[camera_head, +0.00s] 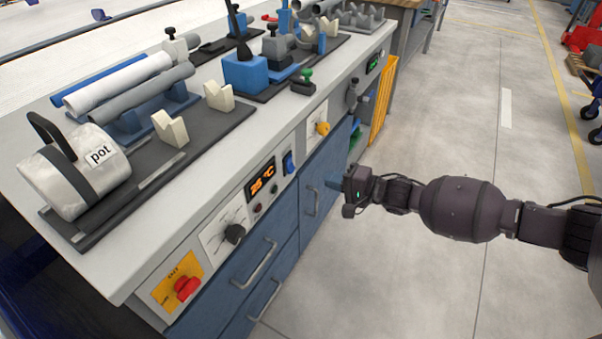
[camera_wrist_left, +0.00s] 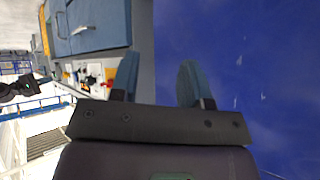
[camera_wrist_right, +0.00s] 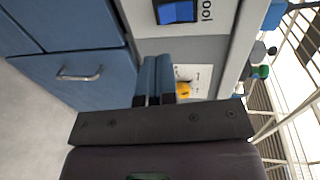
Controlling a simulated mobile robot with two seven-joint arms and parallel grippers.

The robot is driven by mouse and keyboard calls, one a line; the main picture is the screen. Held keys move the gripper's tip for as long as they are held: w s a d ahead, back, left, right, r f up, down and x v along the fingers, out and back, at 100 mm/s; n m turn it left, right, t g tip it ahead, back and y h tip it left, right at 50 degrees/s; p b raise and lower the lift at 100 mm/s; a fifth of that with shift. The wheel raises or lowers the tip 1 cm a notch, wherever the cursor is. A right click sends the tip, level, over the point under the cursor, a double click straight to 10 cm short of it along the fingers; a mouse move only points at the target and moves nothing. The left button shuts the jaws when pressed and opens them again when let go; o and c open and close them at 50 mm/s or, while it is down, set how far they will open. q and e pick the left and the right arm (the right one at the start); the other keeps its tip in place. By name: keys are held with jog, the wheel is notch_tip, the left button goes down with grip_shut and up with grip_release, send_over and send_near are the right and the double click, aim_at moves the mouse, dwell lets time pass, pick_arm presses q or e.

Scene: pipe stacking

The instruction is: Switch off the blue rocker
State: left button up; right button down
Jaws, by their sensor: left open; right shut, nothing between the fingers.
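The blue rocker (camera_head: 289,163) is on the bench's front panel, just right of the orange-lit temperature display (camera_head: 261,181). In the right wrist view the rocker (camera_wrist_right: 176,11) shows large in a black frame at the top edge, partly cut off. Which side is pressed I cannot tell. My right gripper (camera_head: 330,184) is shut and empty, in front of the blue cabinet doors and lower right of the rocker. In the right wrist view its fingertips (camera_wrist_right: 157,60) lie below the rocker, apart from it. My left gripper (camera_wrist_left: 160,76) is open and empty, seen only in the left wrist view.
The panel also has a red emergency knob (camera_head: 187,288), a dark dial (camera_head: 235,233) and a yellow knob (camera_head: 322,128). A door handle (camera_head: 312,202) sticks out near my right gripper. Pipes and a pot (camera_head: 82,170) rest on the benchtop.

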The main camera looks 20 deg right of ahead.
aim_at(293, 171)
pick_arm(q)
jog(key=b, duration=0.1)
jog(key=w+b, duration=0.1)
jog(key=shift+w+d+r+m+t+b, duration=0.15)
jog(key=shift+w+d+m+t+b, duration=0.15)
jog(key=shift+d+m+t, duration=0.1)
pick_arm(e)
jog(key=x, duration=0.9)
pick_arm(q)
jog(key=shift+s, duration=0.15)
pick_arm(e)
jog(key=shift+f, duration=0.1)
jog(key=shift+w+a+t, duration=0.2)
jog(key=shift+w+t, duration=0.05)
jog(key=shift+t, duration=0.05)
jog(key=shift+s, duration=0.1)
